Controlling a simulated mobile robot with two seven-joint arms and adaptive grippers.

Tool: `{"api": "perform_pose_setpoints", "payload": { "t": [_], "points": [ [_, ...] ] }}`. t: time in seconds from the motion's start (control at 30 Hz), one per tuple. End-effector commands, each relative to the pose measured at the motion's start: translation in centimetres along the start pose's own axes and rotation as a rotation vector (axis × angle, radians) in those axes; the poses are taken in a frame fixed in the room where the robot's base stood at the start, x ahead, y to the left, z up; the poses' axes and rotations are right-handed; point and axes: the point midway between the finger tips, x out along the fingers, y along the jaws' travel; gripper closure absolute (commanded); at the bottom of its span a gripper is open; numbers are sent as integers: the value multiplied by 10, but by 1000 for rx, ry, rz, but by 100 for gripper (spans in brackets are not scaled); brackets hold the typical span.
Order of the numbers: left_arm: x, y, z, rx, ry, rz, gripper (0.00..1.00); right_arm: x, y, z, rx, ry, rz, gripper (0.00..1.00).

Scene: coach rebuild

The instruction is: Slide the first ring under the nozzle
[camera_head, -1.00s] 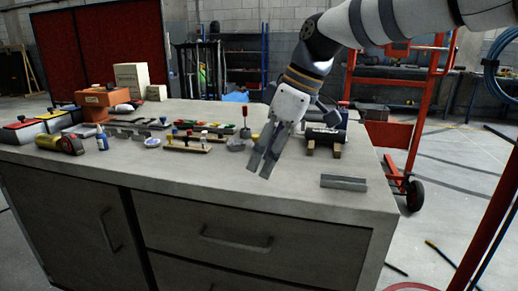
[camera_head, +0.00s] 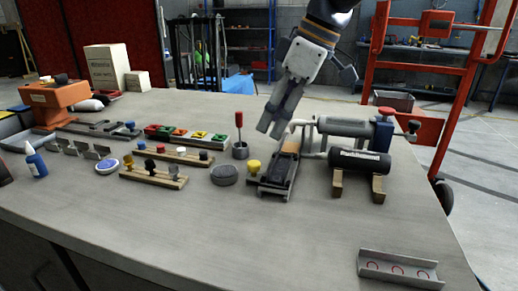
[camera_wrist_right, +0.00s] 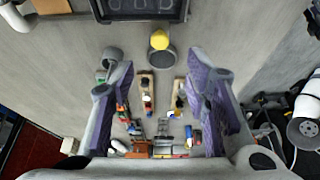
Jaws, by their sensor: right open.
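A grey channel tray (camera_head: 400,281) lies at the table's front right with thin red rings (camera_head: 397,270) in it, clear of my right gripper. My right gripper (camera_head: 269,132) is open and empty, pointing down above the table behind the small dark-bedded fixture (camera_head: 276,172). I cannot make out for sure which part is the nozzle; a grey cylinder with a blue end (camera_head: 345,127) stands beside the fixture. My left gripper is not in view.
A black cylinder (camera_head: 360,161) rests on wooden blocks right of the fixture. A yellow knob (camera_head: 254,166), a grey puck (camera_head: 224,175) and a red-handled tool (camera_head: 239,122) stand left of it. Racks of small parts (camera_head: 155,178) are farther left.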

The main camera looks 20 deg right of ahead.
Motion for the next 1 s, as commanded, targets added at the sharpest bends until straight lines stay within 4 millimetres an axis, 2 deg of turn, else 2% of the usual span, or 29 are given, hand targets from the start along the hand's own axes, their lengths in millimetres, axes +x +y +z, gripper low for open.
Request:
{"api": "perform_pose_setpoints", "payload": {
  "t": [0.03,0.2,0.33,0.5,0.73,0.77,0.93,1.0],
  "points": [
    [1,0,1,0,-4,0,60,15,0,1,1,-5,-6,57],
    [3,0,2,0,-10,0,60,60,0,2,1,-6,-6,57],
    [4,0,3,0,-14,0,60,85,0,1,1,-4,-4,57],
    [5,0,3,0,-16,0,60,98,0,1,0,-1,0,57],
    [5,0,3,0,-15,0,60,99,0,0,0,-1,0,57],
    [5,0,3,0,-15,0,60,99,0,0,0,-1,0,62],
    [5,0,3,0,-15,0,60,98,0,0,0,-1,0,100],
    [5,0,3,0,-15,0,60,98,0,0,0,-1,0,100]
  ]
}}
